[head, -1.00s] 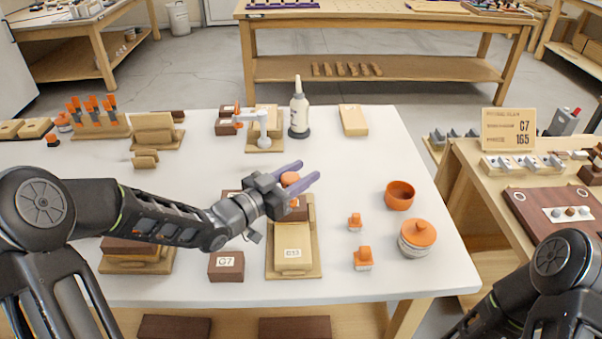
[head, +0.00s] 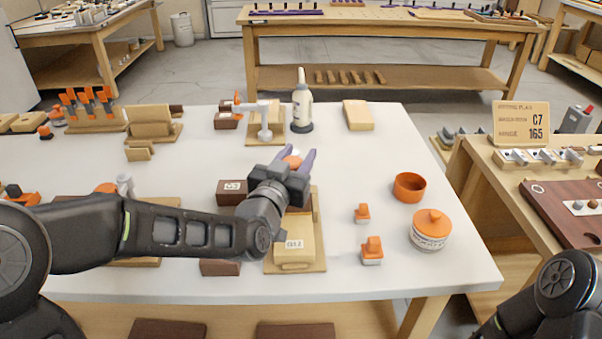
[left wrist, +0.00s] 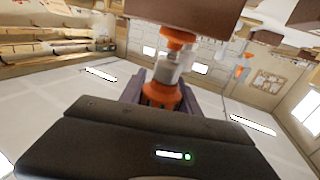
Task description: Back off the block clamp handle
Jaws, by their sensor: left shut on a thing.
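The block clamp handle is an orange knob (head: 292,161) between the purple fingers of my left gripper (head: 296,162). In the left wrist view the orange knob (left wrist: 162,95) sits between the fingers, with a clear-grey shaft (left wrist: 170,72), a second orange part (left wrist: 178,38) and a brown block (left wrist: 190,15) beyond it. My left gripper is shut on the handle, fingers pointing away from me. The clamp stands on a light wooden base (head: 318,262) with a block labelled C12 (head: 294,250); my gripper and forearm hide much of the clamp. Of my right arm only a link shows; its gripper is out of view.
A second clamp (head: 265,122) and a white bottle (head: 302,108) stand behind. An orange bowl (head: 409,187), an orange-lidded jar (head: 430,229) and small orange-topped pieces (head: 372,250) are to the right. A brown block (head: 231,192) sits close left of the gripper. The bench's right front is clear.

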